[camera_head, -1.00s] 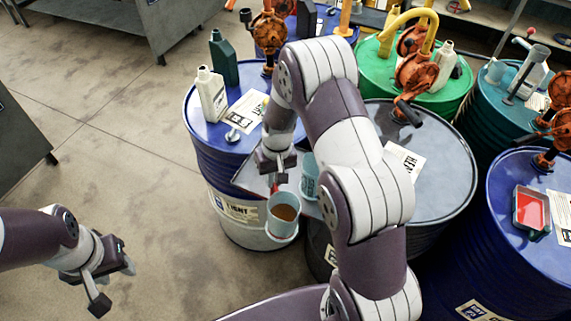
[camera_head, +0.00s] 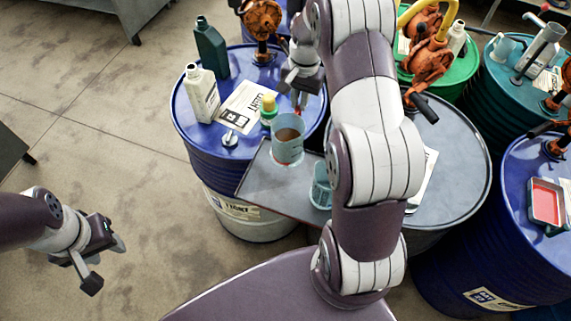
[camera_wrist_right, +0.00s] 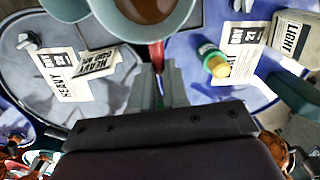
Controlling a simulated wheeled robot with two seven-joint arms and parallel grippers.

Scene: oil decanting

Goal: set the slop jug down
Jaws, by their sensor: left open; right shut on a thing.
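A pale blue jug with brown liquid in it (camera_head: 288,152) is upright in my right gripper (camera_head: 298,104), over the back of a grey plate near the blue drum's rim. I cannot tell whether its base touches the plate. In the right wrist view the jug (camera_wrist_right: 128,25) shows at the top, its red handle between the shut fingers (camera_wrist_right: 158,85). A second pale blue jug (camera_head: 320,188) stands on the grey plate (camera_head: 268,190), partly behind my right arm. My left gripper (camera_head: 100,262) is open and empty over the floor at the left.
The blue drum (camera_head: 185,130) bears a white bottle (camera_head: 203,95), a dark green bottle (camera_head: 210,48), a label sheet (camera_head: 245,108) and a small yellow-capped bottle (camera_head: 268,110) close to the held jug. A grey-topped drum (camera_head: 455,160) stands right. The plate's left front is clear.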

